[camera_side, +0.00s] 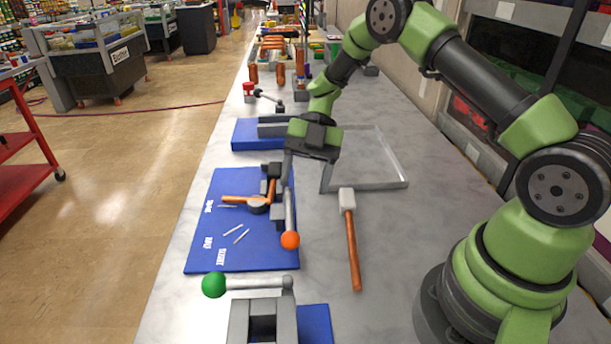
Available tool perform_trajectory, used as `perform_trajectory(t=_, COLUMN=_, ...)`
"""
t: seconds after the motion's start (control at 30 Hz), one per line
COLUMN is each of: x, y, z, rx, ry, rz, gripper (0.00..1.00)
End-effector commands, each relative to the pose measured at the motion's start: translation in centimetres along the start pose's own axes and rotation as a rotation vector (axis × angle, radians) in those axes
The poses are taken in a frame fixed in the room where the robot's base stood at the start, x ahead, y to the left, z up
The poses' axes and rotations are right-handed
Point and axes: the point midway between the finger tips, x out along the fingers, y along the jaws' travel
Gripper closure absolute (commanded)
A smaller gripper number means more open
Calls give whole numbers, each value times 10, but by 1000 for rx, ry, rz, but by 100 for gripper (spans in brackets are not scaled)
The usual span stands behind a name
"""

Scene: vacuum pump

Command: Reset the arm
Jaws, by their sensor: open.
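My gripper (306,171) points down above the bench, near the right edge of a blue mat (208,252). Its two fingers are spread apart, and I see nothing held between them. My green and black arm reaches to it from the right. Below and left of the gripper, a dark clamp fixture with an orange-ball lever (290,239) stands on the mat. A small round part with copper-coloured tubes (256,204) sits by this fixture. The gripper hides part of the area behind it.
A mallet (352,240) lies on the grey bench right of the mat. A clear-walled tray (400,183) is behind it. A vise with a green-ball lever (214,284) stands in front. A blue block (243,135), copper cylinders (280,74) and bins are farther back.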

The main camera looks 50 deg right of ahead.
Motion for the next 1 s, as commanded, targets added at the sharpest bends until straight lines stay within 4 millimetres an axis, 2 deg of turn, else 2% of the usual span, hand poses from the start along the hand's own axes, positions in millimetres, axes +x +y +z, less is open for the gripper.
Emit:
perform_trajectory(t=0.37, x=-4, y=2, z=-1, rx=0, ry=-6, rz=11, gripper=40)
perform_trajectory(t=0.47, x=-12, y=20, z=-8, rx=10, ry=-46, rz=99, gripper=40)
perform_trajectory(t=0.5, x=-20, y=34, z=-13, rx=19, ry=-78, rz=168, gripper=40)
perform_trajectory(t=0.57, x=-36, y=59, z=-24, rx=42, ry=-138, rz=309, gripper=40)
perform_trajectory(t=0.6, x=-51, y=78, z=-33, rx=64, ry=-184, rz=422, gripper=40)
perform_trajectory(t=0.67, x=-79, y=103, z=-49, rx=111, ry=-255, rz=607, gripper=40)
perform_trajectory(t=0.7, x=-99, y=116, z=-60, rx=151, ry=-300, rz=731, gripper=40)
perform_trajectory(t=0.77, x=-129, y=129, z=-77, rx=225, ry=-358, rz=909, gripper=40)
perform_trajectory(t=0.87, x=-176, y=131, z=-105, rx=382, ry=-431, rz=1181, gripper=40)
perform_trajectory(t=0.9, x=-192, y=125, z=-116, rx=458, ry=-450, rz=1280, gripper=40)
perform_trajectory(t=1.0, x=-221, y=97, z=-140, rx=680, ry=-469, rz=1489, gripper=40)
